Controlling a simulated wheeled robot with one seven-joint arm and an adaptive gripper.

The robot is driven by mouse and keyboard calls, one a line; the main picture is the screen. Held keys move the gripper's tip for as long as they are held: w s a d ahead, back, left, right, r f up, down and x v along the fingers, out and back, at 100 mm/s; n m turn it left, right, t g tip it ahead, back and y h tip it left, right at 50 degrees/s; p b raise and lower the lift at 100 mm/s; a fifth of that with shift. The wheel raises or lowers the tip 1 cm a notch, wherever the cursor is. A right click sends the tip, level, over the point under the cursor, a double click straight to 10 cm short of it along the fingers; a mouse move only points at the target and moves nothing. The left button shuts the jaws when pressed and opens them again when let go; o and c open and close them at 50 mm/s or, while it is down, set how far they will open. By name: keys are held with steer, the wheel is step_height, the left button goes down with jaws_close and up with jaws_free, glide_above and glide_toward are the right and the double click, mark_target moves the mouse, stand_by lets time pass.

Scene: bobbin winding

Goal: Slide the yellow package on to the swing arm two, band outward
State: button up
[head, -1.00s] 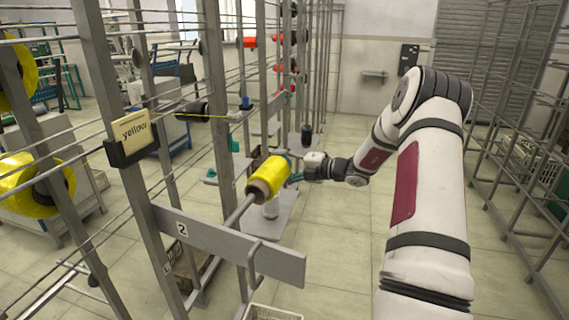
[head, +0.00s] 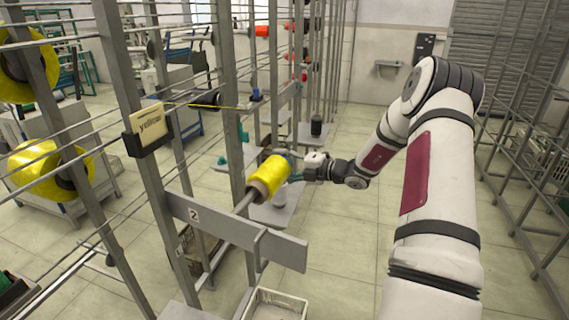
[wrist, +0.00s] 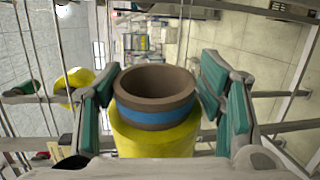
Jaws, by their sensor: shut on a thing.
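The yellow package (head: 269,175) is a yellow spool on a brown tube, held in the air beside the rack. My gripper (head: 294,166) is shut on its far end. The package's blue band (wrist: 155,117) is at the end held by my gripper, facing away from the rack. In the wrist view the teal finger pads flank the tube's hollow brown end. Swing arm two is a grey rod (head: 242,204) rising from the bar marked 2 (head: 225,229). The rod meets the package's near brown end; how far it reaches inside is hidden.
A "yellow" sign (head: 151,126) hangs on a rack post. Other yellow packages (head: 50,170) sit on the rack at left. A white crate (head: 275,305) stands below the bar. A second rack (head: 520,150) stands at right, with open floor between.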

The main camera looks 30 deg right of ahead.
steer(key=shift+s+a+f+p, duration=0.1)
steer(key=shift+s+a+p, duration=0.4)
steer(key=shift+a, duration=0.35)
steer(key=shift+s+a+f+p, duration=0.1)
steer(key=shift+s+a+p, duration=0.35)
steer(key=shift+a, duration=0.45)
steer(key=shift+s+a+p, duration=0.5)
steer(key=shift+a, duration=0.45)
steer(key=shift+s+a+f+p, duration=0.1)
steer(key=shift+s+a+p, duration=0.4)
steer(key=shift+a, duration=0.45)
steer(key=shift+s+a+f+p, duration=0.1)
steer(key=shift+s+a+p, duration=0.4)
steer(key=shift+a, duration=0.45)
steer(key=shift+f, duration=0.5)
steer(key=o, duration=1.8)
steer(key=shift+s+d, duration=0.1)
steer(key=shift+s, duration=0.05)
